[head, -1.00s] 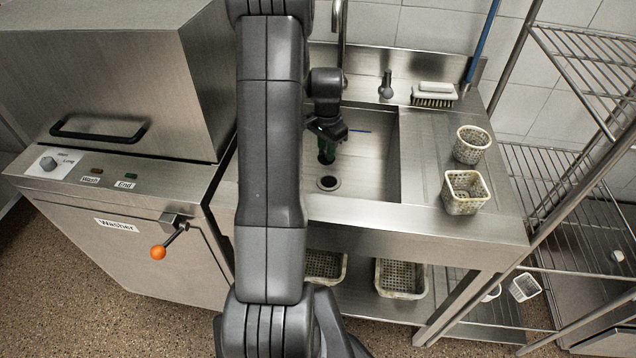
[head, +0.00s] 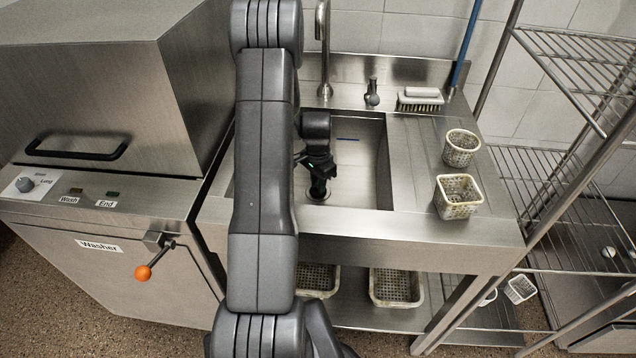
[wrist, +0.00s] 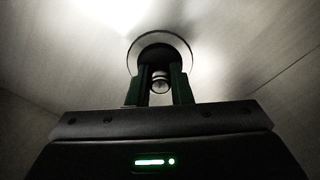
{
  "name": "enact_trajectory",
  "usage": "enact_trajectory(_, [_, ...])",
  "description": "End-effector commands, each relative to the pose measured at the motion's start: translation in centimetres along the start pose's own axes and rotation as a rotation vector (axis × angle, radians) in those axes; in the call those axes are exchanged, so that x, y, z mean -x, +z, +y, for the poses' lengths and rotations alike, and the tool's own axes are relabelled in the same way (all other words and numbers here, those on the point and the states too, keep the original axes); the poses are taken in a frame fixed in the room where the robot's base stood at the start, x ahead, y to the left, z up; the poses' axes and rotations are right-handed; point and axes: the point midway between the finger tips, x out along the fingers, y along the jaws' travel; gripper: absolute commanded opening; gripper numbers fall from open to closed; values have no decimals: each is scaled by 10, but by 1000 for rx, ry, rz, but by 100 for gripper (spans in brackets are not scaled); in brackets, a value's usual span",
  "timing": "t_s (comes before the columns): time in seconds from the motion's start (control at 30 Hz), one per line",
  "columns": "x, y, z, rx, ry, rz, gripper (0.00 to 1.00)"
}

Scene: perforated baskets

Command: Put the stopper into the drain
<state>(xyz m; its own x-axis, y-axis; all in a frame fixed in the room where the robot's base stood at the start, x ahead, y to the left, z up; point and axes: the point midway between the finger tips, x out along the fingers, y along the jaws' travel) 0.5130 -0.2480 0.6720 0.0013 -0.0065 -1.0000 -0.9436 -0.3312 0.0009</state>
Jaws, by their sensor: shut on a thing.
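The drain (wrist: 176,40) is a round hole with a bright metal rim in the sink floor, straight beyond my fingers in the wrist view. In the head view the drain (head: 318,194) shows partly behind my gripper. My gripper (wrist: 160,84) is shut on the stopper (wrist: 160,82), a small round piece with a metallic face between the two fingers. In the head view my gripper (head: 318,188) points down into the sink just over the drain. The stopper is hidden in the head view. I cannot tell whether its lower end is inside the drain.
The sink basin (head: 365,170) has walls close around my gripper. A faucet (head: 323,60) and a brush (head: 420,98) are behind it. Two perforated baskets, one round (head: 461,147) and one square (head: 458,196), stand on the right drainboard. The washer (head: 100,170) is at left.

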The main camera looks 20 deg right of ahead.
Motion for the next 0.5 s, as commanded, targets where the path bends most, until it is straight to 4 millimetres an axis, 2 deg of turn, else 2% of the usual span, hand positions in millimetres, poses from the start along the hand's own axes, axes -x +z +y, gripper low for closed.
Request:
enact_trajectory(0.27, [-3,0,0,0,-1,1,0])
enact_trajectory(0.3, [-2,0,0,0,-1,1,25])
enact_trajectory(0.37, [-2,0,0,0,-1,1,37])
enact_trajectory(0.4, [-2,0,0,0,0,0,41])
enact_trajectory(0.5, [-2,0,0,0,0,0,41])
